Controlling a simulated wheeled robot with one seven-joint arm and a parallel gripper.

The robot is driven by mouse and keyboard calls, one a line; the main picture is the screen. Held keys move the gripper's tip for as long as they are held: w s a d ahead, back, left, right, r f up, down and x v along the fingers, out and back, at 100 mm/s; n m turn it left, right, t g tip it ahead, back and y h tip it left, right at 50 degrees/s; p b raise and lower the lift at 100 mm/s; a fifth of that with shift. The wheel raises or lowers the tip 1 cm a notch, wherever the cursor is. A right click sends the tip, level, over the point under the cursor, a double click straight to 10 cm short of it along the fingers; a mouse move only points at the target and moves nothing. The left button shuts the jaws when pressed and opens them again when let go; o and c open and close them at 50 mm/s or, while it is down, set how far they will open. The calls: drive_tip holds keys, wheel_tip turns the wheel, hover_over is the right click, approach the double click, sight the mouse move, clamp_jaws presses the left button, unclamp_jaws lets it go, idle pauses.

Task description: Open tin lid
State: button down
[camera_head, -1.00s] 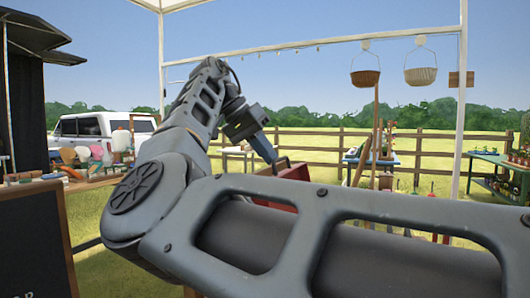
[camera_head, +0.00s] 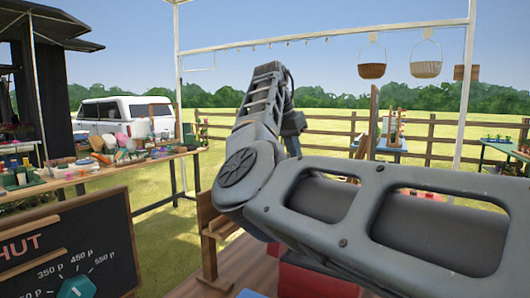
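No tin or tin lid can be made out. A red surface (camera_head: 312,282) shows at the bottom middle, partly hidden by my arm; I cannot tell what it belongs to. My arm crosses from the lower right and bends upward near the middle. A dark part at its far end, probably my gripper (camera_head: 293,122), shows just right of the upper link. Its fingers are hidden, so I cannot tell whether it is open or holds anything.
A wooden table (camera_head: 120,170) with many small goods stands at left. A chalkboard (camera_head: 80,245) with prices and a teal dial is in front. A wooden stand (camera_head: 210,245) is beside my elbow. Two baskets hang from the canopy bar, one brown (camera_head: 372,71). Grass lies open behind.

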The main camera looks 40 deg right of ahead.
idle(0.3)
drive_tip(key=v, duration=0.7)
drive_tip(key=shift+a+r, duration=0.15)
drive_tip(key=shift+r, duration=0.2)
